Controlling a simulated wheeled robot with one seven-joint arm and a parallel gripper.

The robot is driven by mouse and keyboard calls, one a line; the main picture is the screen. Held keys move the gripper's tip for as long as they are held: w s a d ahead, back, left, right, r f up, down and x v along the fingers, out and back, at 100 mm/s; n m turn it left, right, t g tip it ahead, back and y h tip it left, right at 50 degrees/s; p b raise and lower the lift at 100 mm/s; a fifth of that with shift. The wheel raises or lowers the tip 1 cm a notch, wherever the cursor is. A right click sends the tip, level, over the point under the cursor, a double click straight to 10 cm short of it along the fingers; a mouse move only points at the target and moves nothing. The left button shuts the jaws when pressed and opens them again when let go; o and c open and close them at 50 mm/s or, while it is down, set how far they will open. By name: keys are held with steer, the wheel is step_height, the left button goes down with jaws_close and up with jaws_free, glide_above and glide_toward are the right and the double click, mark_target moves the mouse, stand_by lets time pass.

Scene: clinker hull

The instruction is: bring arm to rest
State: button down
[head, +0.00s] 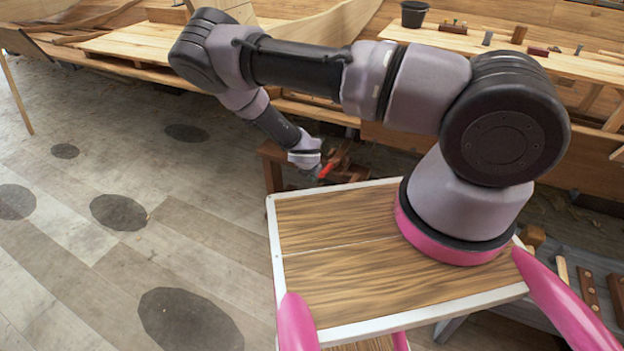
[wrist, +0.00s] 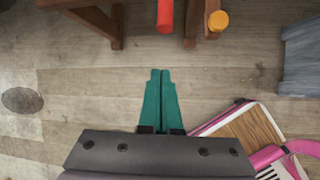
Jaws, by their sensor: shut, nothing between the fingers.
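My arm reaches out from its pink-ringed mount, bends at the elbow at the upper left of the head view and hangs down toward the floor. My gripper (wrist: 160,73) shows in the wrist view with its two green fingers together and nothing between them. It points over bare floor. In the head view the end of the arm is small and its fingers cannot be made out clearly.
A brown wooden stand (head: 272,165) is close to the arm's end. In the wrist view a red cylinder (wrist: 166,14) and a yellow-orange round thing (wrist: 218,20) lie beyond the fingertips. A plank bench (head: 590,68) holds a black pot (head: 414,14). Open floor (head: 60,200) spreads left.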

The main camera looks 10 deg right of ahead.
stand_by(0.4)
steer(key=w+d+r+m+y, duration=0.15)
steer(key=r+m, duration=0.85)
steer(key=r, duration=1)
steer(key=d+r+m+y, duration=0.15)
steer(key=r+m, duration=0.75)
steer(key=r, duration=1.2)
steer(key=s+d+r+m, duration=0.3)
steer(key=s+r, duration=0.2)
steer(key=r, duration=0.3)
steer(key=s+d+r+m, duration=0.2)
steer(key=s+r+m, duration=0.25)
steer(key=r, duration=0.35)
steer(key=s+r+m+t, duration=0.1)
steer(key=s+r, duration=0.3)
steer(key=s, duration=0.4)
steer(key=s+d+r+m+t+y, duration=0.1)
steer(key=s+r+m, duration=0.3)
steer(key=s, duration=0.4)
steer(key=shift+d+r, duration=0.25)
